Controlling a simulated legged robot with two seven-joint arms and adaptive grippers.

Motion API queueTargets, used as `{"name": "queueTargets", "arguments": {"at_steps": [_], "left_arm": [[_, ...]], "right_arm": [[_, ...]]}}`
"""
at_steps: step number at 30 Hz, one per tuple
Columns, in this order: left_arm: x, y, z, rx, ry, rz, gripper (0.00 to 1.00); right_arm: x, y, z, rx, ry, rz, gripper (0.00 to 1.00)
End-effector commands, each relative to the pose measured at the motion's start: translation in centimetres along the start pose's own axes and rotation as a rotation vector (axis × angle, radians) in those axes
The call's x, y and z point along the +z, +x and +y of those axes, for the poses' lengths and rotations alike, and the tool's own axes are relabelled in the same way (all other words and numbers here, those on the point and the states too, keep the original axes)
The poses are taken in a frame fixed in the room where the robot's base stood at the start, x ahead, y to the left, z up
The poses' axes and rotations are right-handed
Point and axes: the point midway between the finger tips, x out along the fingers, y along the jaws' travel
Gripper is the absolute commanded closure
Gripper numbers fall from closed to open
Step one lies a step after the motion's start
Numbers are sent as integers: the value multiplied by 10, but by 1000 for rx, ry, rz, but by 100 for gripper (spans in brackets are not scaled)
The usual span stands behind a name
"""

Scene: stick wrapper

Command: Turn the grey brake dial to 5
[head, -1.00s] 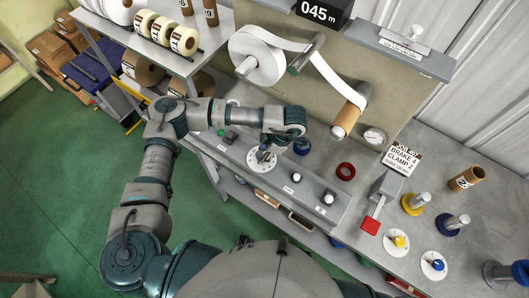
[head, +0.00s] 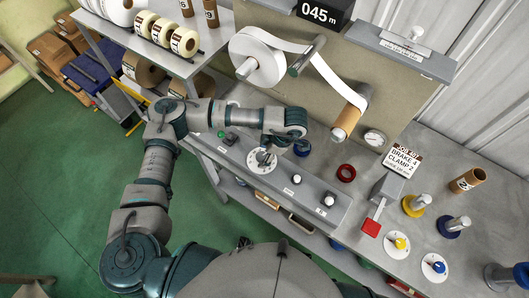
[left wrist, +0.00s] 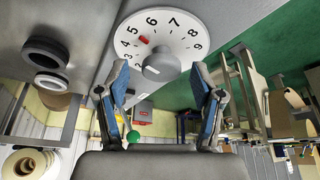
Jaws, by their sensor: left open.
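The brake dial is a white numbered disc (head: 258,162) on the grey front panel, with a grey knob in its middle. In the left wrist view the disc (left wrist: 180,28) shows its numbers, and the grey knob (left wrist: 160,66) stands out toward me. The red pointer mark (left wrist: 143,39) lies by the 4 and 5; I cannot tell exactly where between them. My left gripper (head: 266,152) is at the dial. In the left wrist view the gripper (left wrist: 160,80) is open, its blue-padded fingers on either side of the knob with gaps. My right gripper is not in view.
A job card (head: 402,158) reads BRAKE 4, CLAMP 2. Along the panel are a green button (head: 224,134) and white-topped knobs (head: 328,199). Dials with yellow (head: 400,243) and blue (head: 438,266) knobs sit at right. A paper roll (head: 258,57) stands behind.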

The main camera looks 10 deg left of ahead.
Motion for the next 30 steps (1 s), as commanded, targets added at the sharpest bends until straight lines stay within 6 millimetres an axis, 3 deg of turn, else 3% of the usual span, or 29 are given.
{"name": "queueTargets", "arguments": {"at_steps": [13,30], "left_arm": [[1,-66,2,2,-1,0,33],[1,-72,2,1,-1,0,33]], "right_arm": [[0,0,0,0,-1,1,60],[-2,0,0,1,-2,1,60]]}}
